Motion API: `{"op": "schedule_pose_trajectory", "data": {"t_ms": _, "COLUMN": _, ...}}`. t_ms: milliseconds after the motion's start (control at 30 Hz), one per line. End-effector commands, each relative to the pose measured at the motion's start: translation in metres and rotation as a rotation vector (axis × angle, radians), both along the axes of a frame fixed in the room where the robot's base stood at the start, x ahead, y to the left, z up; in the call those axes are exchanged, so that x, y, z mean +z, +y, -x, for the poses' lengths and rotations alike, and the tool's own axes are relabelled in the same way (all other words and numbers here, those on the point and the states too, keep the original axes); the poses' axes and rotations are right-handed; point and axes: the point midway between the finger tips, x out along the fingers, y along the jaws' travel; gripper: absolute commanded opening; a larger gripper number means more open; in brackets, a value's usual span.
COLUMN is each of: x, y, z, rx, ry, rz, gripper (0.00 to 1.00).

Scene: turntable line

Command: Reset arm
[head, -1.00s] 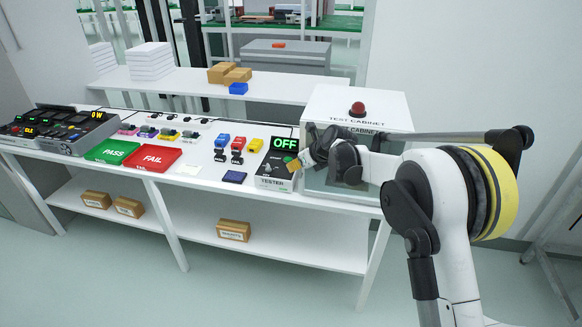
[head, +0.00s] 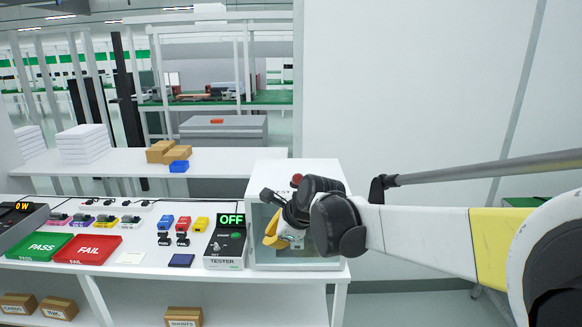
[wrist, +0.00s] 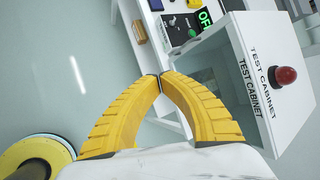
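My arm reaches in from the right in the head view. My gripper (head: 276,241) has yellow fingers and hangs in front of the white test cabinet (head: 330,176). In the wrist view my gripper (wrist: 163,78) shows both ridged fingers with their tips meeting and nothing visible between them. The test cabinet also shows in the wrist view (wrist: 232,60), with a red button on top. Whether the fingers are inside the cabinet's opening or just before it is hard to tell in the head view; in the wrist view they appear outside it.
The tester (head: 226,247) beside the cabinet reads OFF. The green PASS tray (head: 40,258) and red FAIL tray (head: 88,260) lie to the left, near several small coloured parts. Boxes (head: 184,317) stand on the lower shelf. The floor at the right is clear.

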Motion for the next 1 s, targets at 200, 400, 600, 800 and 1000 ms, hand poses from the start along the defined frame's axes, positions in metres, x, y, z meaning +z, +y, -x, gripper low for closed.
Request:
{"op": "schedule_pose_trajectory", "data": {"t_ms": 200, "x": 0.025, "y": -0.108, "z": 0.084, "rx": 0.329, "ry": -0.231, "rz": 0.388, "gripper": 0.00}}
{"op": "schedule_pose_trajectory", "data": {"t_ms": 400, "x": 0.016, "y": -0.187, "z": 0.172, "rx": 0.671, "ry": -0.370, "rz": 0.759, "gripper": 0.00}}
{"op": "schedule_pose_trajectory", "data": {"t_ms": 600, "x": -0.015, "y": -0.242, "z": 0.248, "rx": 1.001, "ry": -0.426, "rz": 1.066, "gripper": 0.00}}
{"op": "schedule_pose_trajectory", "data": {"t_ms": 800, "x": -0.036, "y": -0.265, "z": 0.282, "rx": 1.188, "ry": -0.435, "rz": 1.213, "gripper": 0.00}}
{"op": "schedule_pose_trajectory", "data": {"t_ms": 1000, "x": -0.039, "y": -0.268, "z": 0.287, "rx": 1.220, "ry": -0.436, "rz": 1.235, "gripper": 0.00}}
